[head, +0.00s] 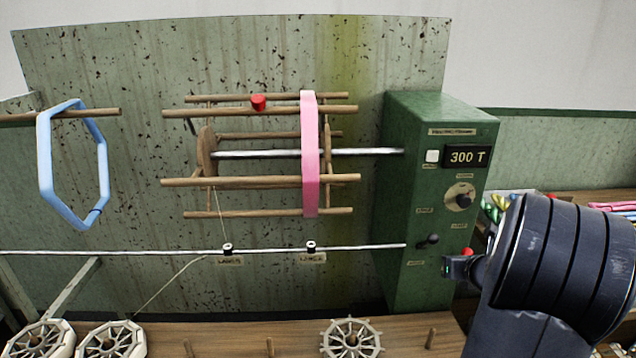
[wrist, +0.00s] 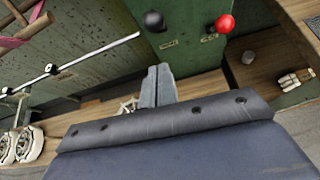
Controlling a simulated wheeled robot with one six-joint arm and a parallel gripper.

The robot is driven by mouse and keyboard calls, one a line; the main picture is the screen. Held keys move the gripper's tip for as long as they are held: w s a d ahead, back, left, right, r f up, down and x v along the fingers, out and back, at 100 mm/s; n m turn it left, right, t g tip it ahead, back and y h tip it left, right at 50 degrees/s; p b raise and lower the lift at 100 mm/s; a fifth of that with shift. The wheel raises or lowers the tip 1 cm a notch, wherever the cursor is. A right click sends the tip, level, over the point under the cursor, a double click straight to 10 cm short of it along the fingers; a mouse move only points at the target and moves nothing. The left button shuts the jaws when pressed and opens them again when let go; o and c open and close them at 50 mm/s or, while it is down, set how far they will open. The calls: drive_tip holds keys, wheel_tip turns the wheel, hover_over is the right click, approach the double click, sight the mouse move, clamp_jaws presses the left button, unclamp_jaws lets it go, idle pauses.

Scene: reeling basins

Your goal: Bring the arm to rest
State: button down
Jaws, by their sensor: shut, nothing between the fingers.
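My gripper (wrist: 158,86) shows in the wrist view with its two grey fingers together and nothing between them. It is in front of the green machine box (head: 408,200), below the black lever knob (wrist: 154,20) and the red button (wrist: 225,23), and looks apart from both. In the head view my dark arm covers the lower right of the picture, just right of the box. The black lever (head: 429,240) shows on the box front, and the red button (head: 467,251) only partly shows above the end of my arm.
A wooden reel (head: 261,181) wears a pink band (head: 310,150); a red piece (head: 258,103) sits on its upper bar. A blue loop (head: 103,165) hangs on a peg at left. A metal rod (head: 130,252) runs below. Spoked bobbins (head: 351,338) stand along the wooden bench.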

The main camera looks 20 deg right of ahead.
drive_tip(key=w+d+f+t+b, duration=0.1)
drive_tip(key=w+f+t+b, duration=0.1)
drive_tip(key=w+f+b, duration=0.4)
wheel_tip(320, 180, down, 2)
drive_tip(key=shift+w+d+f+h+b, duration=0.1)
drive_tip(key=shift+w+d+h+b, duration=0.25)
drive_tip(key=shift+w+b, duration=0.1)
idle(0.4)
drive_tip(key=shift+r, duration=0.25)
